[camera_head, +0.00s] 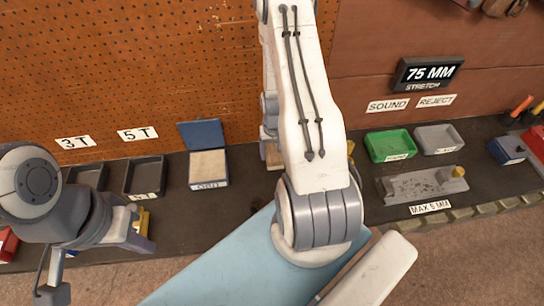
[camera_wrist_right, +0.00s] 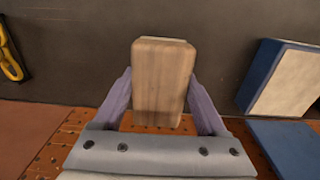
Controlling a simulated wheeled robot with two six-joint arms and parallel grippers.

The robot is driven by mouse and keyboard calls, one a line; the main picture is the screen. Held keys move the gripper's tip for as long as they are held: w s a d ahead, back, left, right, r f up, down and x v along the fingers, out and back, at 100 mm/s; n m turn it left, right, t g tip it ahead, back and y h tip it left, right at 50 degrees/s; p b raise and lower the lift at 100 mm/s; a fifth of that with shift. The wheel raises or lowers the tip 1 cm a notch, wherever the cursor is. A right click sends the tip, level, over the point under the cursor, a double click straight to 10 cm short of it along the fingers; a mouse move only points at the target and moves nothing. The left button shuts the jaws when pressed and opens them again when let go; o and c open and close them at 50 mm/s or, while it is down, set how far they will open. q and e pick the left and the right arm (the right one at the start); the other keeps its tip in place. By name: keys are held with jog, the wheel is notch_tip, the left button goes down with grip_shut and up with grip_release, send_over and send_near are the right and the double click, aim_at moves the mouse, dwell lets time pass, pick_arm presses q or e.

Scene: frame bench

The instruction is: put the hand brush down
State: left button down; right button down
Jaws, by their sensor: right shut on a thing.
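The hand brush shows in the right wrist view as a pale wooden block (camera_wrist_right: 163,85) between the two purple-grey fingers of my right gripper (camera_wrist_right: 162,90), which is shut on it. Dark bench surface lies beyond the block; I cannot tell whether they touch. Bristles are not visible. In the head view my right arm hides most of this gripper; a small tan piece (camera_head: 273,155) shows at its left edge. My left gripper (camera_head: 147,233) is at the lower left by the bench front, with a yellow thing (camera_head: 143,217) near its fingers; its opening is unclear.
An open blue box with a cream pad (camera_head: 207,168) stands left of my right arm. Dark trays (camera_head: 144,176) lie further left. Green (camera_head: 389,146) and grey (camera_head: 437,139) trays and a grey plate fixture (camera_head: 422,186) are at right. A yellow link (camera_wrist_right: 12,58) lies beside the brush.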

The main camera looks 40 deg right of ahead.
jog(key=shift+w+a+f, duration=0.1)
jog(key=shift+w+f, duration=0.35)
notch_tip(320, 180, down, 3)
jog(key=shift+f+p, duration=0.1)
jog(key=shift+p, duration=0.3)
jog(key=shift+f, duration=0.25)
